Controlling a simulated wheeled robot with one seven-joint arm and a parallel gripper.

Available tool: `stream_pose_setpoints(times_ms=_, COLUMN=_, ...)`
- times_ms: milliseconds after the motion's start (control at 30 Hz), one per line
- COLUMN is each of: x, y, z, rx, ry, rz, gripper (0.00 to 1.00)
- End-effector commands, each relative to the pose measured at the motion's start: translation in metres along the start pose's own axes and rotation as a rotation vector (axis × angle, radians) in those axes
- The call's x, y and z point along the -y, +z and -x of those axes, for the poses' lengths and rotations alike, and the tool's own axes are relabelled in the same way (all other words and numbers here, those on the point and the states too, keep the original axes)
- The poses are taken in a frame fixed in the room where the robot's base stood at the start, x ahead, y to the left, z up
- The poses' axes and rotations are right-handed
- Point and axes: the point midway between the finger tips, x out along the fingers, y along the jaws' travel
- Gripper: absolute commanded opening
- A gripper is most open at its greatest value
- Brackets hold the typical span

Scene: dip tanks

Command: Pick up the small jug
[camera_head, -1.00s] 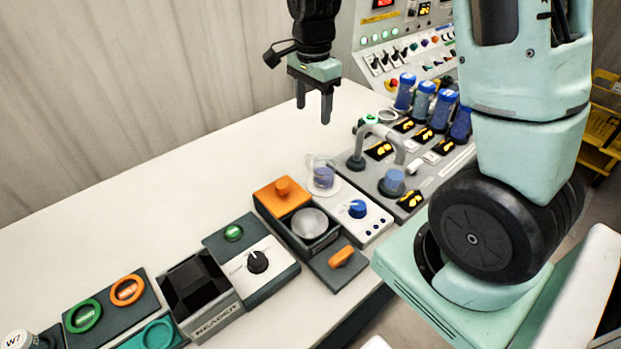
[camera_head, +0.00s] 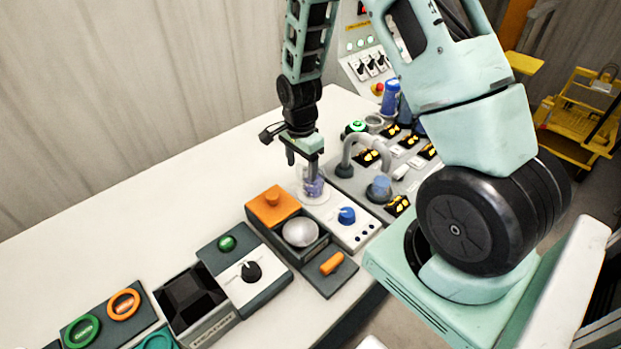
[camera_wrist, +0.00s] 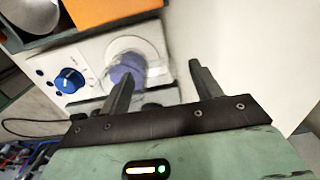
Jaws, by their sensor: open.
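The small jug (camera_head: 316,187) is clear with purple-blue contents. It stands upright on the round white plate of a small device with a blue knob, near the middle of the head view. My gripper (camera_head: 302,168) is open and points down at the jug, with one finger in front of it and partly hiding it. In the wrist view the jug (camera_wrist: 124,68) shows behind the tip of the left finger, and the space between my gripper's fingers (camera_wrist: 161,74) lies mostly to its right. I cannot tell whether a finger touches it.
The white device with a blue knob (camera_head: 346,215) carries the jug. An orange-topped unit with a silver bowl (camera_head: 300,232) stands left of it. A grey bent pipe (camera_head: 352,143) and a blue-capped container (camera_head: 380,187) stand close on the right. The white table is clear behind.

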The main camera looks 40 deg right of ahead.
Motion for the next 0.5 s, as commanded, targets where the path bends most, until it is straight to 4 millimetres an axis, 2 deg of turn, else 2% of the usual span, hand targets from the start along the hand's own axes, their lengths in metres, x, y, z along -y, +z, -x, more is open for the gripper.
stream_pose_setpoints(times_ms=233, x=0.0, y=0.0, z=-0.026, rx=0.0, ry=0.001, rz=0.0, gripper=0.64)
stream_pose_setpoints(times_ms=500, x=0.001, y=0.0, z=-0.03, rx=-0.001, ry=-0.001, rz=0.0, gripper=0.64)
